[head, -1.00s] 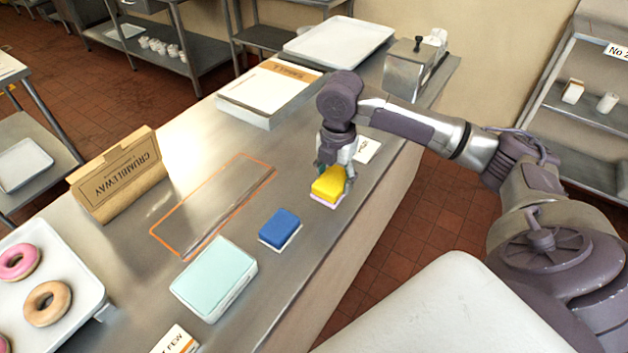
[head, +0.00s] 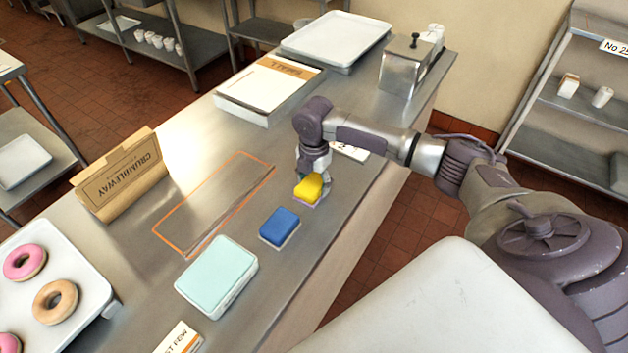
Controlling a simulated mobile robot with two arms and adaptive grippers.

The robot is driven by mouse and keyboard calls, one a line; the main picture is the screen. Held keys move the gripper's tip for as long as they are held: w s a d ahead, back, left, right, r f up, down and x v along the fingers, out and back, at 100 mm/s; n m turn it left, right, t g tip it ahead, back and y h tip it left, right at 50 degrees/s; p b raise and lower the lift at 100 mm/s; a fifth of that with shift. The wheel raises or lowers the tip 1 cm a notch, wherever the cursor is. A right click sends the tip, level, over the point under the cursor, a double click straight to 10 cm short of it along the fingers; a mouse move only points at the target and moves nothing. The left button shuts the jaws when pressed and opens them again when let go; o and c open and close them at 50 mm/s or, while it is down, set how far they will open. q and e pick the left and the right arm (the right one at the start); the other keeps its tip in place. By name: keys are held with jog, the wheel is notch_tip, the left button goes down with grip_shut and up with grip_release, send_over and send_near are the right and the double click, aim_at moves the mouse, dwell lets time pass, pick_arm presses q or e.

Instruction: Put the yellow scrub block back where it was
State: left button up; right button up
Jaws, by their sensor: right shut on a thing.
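The yellow scrub block (head: 309,188), with a pinkish underside, is held in my right gripper (head: 314,178). The gripper points down over the steel counter, near its right edge. I cannot tell whether the block touches the counter. A blue scrub block (head: 279,226) with a pale underside lies on the counter just in front and to the left of it. My left gripper is not in view.
A pale teal box (head: 217,275) lies in front of the blue block. An orange-outlined rectangle (head: 213,205) on the counter is empty. A Crumbleway box (head: 120,175), a donut tray (head: 88,278), a white box stack (head: 268,90) and a metal dispenser (head: 408,68) stand around.

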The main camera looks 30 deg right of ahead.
aim_at(314, 182)
jog(key=o, duration=1.1)
jog(key=shift+f, duration=0.1)
notch_tip(314, 182, up, 12)
jog(key=b, duration=0.3)
